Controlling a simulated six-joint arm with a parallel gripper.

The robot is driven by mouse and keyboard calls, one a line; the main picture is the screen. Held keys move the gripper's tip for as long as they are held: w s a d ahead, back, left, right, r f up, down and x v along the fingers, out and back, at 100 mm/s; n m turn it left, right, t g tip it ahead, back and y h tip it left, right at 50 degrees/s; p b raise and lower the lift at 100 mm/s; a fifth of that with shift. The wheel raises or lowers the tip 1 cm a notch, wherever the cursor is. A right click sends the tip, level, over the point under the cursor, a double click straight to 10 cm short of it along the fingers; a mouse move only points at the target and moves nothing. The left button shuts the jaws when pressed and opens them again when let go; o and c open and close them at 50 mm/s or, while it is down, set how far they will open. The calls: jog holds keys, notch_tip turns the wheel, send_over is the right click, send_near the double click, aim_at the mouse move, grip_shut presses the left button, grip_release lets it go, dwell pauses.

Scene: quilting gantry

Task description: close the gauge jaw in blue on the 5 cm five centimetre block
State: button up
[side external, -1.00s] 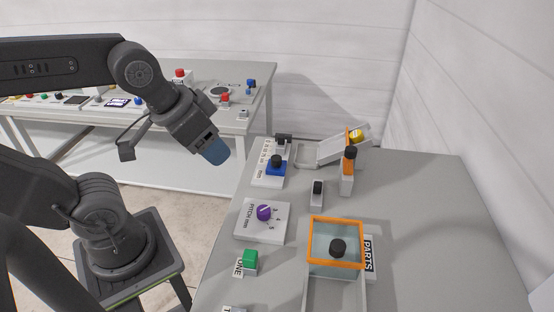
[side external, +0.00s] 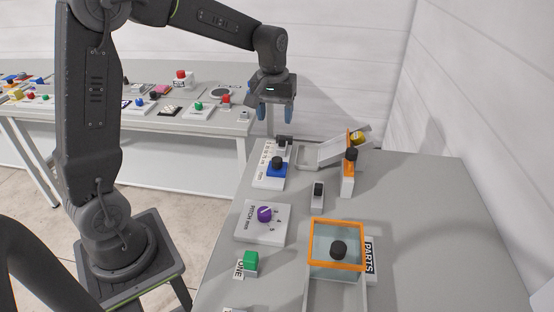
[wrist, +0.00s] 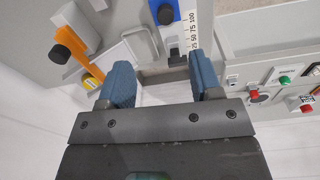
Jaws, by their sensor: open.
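The gauge is a white scale plate (side external: 264,181) with mm markings, at the far left of the near table. Its blue jaw (side external: 277,171) has a black knob on top; the jaw also shows at the top of the wrist view (wrist: 160,18). A dark grey piece (side external: 284,142) stands at the gauge's far end, apart from the blue jaw. I cannot tell which piece is the five centimetre block. My gripper (side external: 276,114) points down with blue fingers, open and empty, above and beyond the gauge's far end. In the wrist view its fingers (wrist: 163,83) are spread apart.
A tilted tray with a yellow item (side external: 357,137) and an orange post with a black knob (side external: 348,175) stand right of the gauge. A small black-topped block (side external: 318,192), a purple pitch dial (side external: 264,214) and an orange-rimmed box (side external: 312,245) lie nearer. The right tabletop is clear.

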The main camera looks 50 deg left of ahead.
aim_at(277, 159)
jog(key=shift+n+g, duration=0.3)
jog(key=shift+n, duration=0.2)
jog(key=f, duration=0.5)
jog(key=w+a+f, duration=0.1)
jog(key=f, duration=0.5)
jog(key=w+a+f, duration=0.1)
jog(key=f, duration=0.4)
jog(key=shift+f, duration=0.3)
jog(key=c, duration=0.7)
jog(key=shift+w+a, duration=1.2)
jog(key=o, duration=0.7)
